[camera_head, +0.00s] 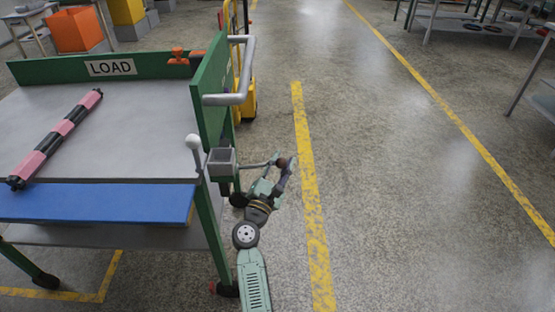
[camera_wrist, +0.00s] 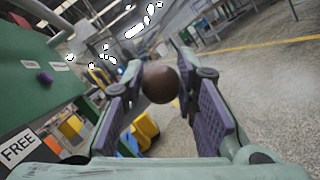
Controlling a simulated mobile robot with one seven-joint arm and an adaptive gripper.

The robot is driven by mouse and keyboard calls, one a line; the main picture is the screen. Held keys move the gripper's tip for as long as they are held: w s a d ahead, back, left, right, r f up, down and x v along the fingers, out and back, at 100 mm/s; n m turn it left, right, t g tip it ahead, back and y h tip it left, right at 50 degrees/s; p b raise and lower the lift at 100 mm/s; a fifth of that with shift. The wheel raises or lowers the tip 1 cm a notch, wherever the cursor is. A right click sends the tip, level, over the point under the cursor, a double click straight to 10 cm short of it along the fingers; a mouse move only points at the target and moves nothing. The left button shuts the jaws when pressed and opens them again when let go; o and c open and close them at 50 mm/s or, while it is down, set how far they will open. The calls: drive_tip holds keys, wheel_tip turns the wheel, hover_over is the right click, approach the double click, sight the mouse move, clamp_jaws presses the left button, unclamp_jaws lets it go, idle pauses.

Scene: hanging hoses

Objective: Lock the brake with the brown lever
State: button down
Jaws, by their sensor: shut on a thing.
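The brown lever is a thin rod with a round brown knob (camera_head: 281,163), running out sideways to the right from a grey box on the cart's corner leg. The brown knob also shows in the wrist view (camera_wrist: 160,84), between the purple-padded fingers. My gripper (camera_head: 279,168) is shut on the knob at the rod's end, low beside the cart. A second lever with a white knob (camera_head: 193,142) stands upright to the left of the grey box (camera_head: 222,160). A FREE label (camera_wrist: 20,147) is on the cart's side in the wrist view.
The green cart has a grey top (camera_head: 130,135), a LOAD sign (camera_head: 110,68), a blue board (camera_head: 100,203) and a pink-and-black hose (camera_head: 55,140). A grey push handle (camera_head: 240,85) juts out above the lever.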

wheel_tip(320, 180, down, 9)
drive_tip(key=a+m+g+b, duration=0.1)
drive_tip(key=m+g+b, duration=0.2)
drive_tip(key=m+b, duration=0.2)
drive_tip(key=shift+a+m+g, duration=0.3)
drive_tip(key=shift+a+m, duration=0.05)
drive_tip(key=shift+m, duration=0.85)
drive_tip(key=shift+a+f, duration=0.1)
drive_tip(key=c, duration=1.3)
unclamp_jaws()
drive_tip(key=shift+a+y, duration=0.15)
drive_tip(key=shift+y, duration=0.15)
drive_tip(key=shift+s, duration=0.1)
drive_tip(key=v, duration=1.1)
drive_tip(key=shift+s+a, duration=0.2)
drive_tip(key=shift+s, duration=0.1)
